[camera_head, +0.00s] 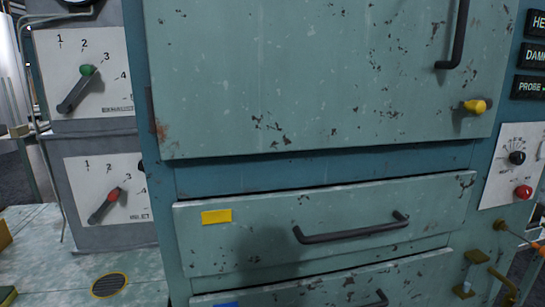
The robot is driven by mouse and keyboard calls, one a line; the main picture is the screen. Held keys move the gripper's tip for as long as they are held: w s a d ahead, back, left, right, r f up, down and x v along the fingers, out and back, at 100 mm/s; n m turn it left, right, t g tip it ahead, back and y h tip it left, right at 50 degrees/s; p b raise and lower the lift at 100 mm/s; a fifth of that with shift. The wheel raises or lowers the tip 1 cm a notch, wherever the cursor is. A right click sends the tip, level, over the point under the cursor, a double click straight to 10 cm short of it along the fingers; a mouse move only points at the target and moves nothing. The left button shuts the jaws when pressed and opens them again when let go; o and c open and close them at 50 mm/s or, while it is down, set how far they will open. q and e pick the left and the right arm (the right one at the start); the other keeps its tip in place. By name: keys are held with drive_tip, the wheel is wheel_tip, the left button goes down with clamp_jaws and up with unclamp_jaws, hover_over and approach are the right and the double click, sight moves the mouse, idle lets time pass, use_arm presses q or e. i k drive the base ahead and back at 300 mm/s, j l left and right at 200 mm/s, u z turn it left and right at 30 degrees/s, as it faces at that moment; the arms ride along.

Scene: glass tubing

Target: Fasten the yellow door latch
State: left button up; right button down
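The yellow door latch (478,106) is a small rounded yellow knob near the lower right corner of a large worn green door (310,75). A short dark part shows at the latch's left side. The yellow part points to the right, roughly level. The door appears closed against the cabinet frame, though its right edge is too small to judge exactly. A long black handle (458,35) stands upright above the latch. Neither of my grippers shows in the head view.
Below the door are a drawer (330,225) with a black bar handle and a yellow label (216,217). Numbered dial panels with a green knob (87,70) and red knob (113,194) are left. A red button (523,191) and brass fittings (477,270) are right.

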sight(478, 107)
drive_tip(key=z, duration=1.3)
